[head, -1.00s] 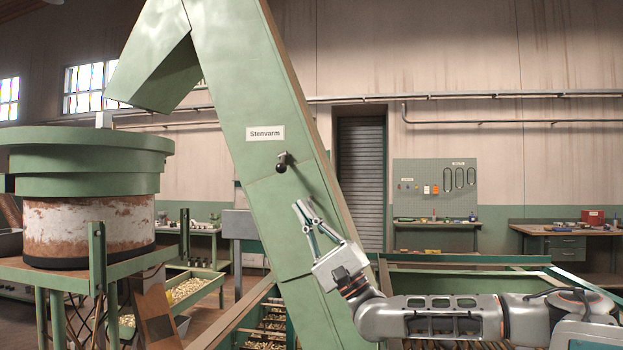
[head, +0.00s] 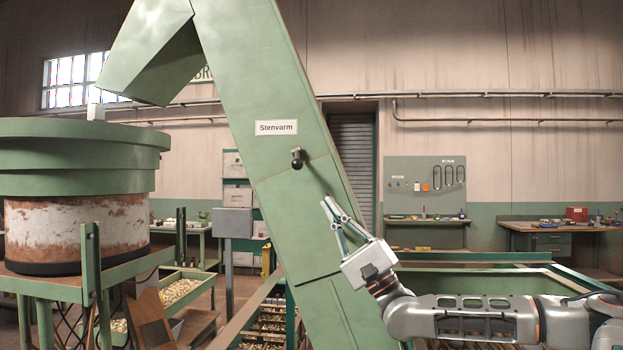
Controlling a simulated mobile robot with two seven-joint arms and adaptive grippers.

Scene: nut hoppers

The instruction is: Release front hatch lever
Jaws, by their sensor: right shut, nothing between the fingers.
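The hatch lever (head: 297,158), a short black-knobbed handle, sits on the front of the slanted green elevator housing (head: 250,90), just below the white "Stenvarm" label (head: 276,127). A panel seam runs just beneath it. My right gripper (head: 330,204) is below and to the right of the lever, apart from it. Its fingers point up and left, shut with nothing between them. My left gripper is not in view.
A round green hopper (head: 80,150) with a rusty white drum stands on a green frame at left. Trays of nuts (head: 180,290) lie low behind it. A grey box on a post (head: 232,223) stands left of the housing. A pegboard (head: 425,185) and workbench (head: 560,227) are at the back.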

